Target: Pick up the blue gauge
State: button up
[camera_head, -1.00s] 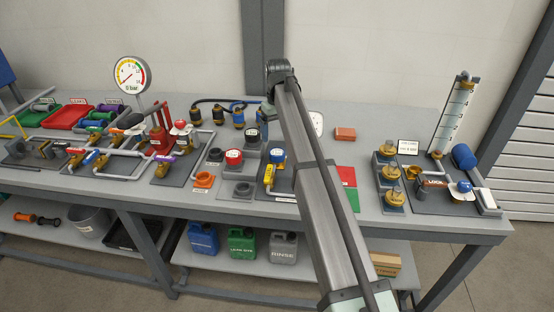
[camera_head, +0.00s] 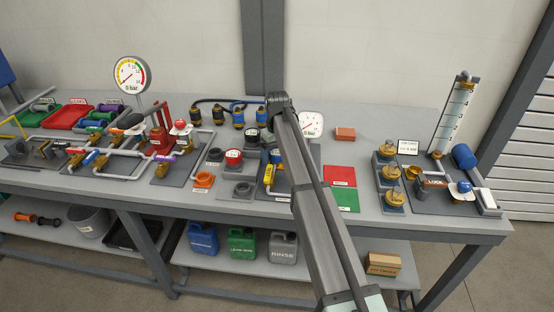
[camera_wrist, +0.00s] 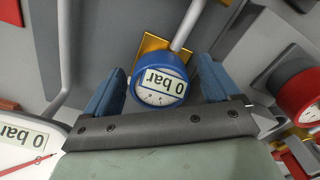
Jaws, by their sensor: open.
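The blue gauge (camera_wrist: 160,82) is round, with a white face and an upside-down "0 bar" display in the wrist view. It sits over a yellow fitting (camera_wrist: 150,47) with a grey pipe behind it. My gripper (camera_wrist: 161,68) is open, with one blue finger on each side of the gauge. The gaps beside it are small, and I cannot tell whether either finger touches it. In the head view my arm and gripper cover the spot where the gauge stands, so little of it shows there.
A red gauge (camera_wrist: 300,95) stands close to the right finger in the wrist view. A white dial (camera_wrist: 25,145) reading 0 bar is at lower left. In the head view, red (camera_head: 340,176) and green (camera_head: 346,199) pads lie right of my arm, near a red-brown block (camera_head: 345,133).

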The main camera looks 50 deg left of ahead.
aim_at(277, 151)
jog(key=shift+c, duration=0.4)
jog(key=c, duration=1.3)
jog(key=shift+r, duration=5.05)
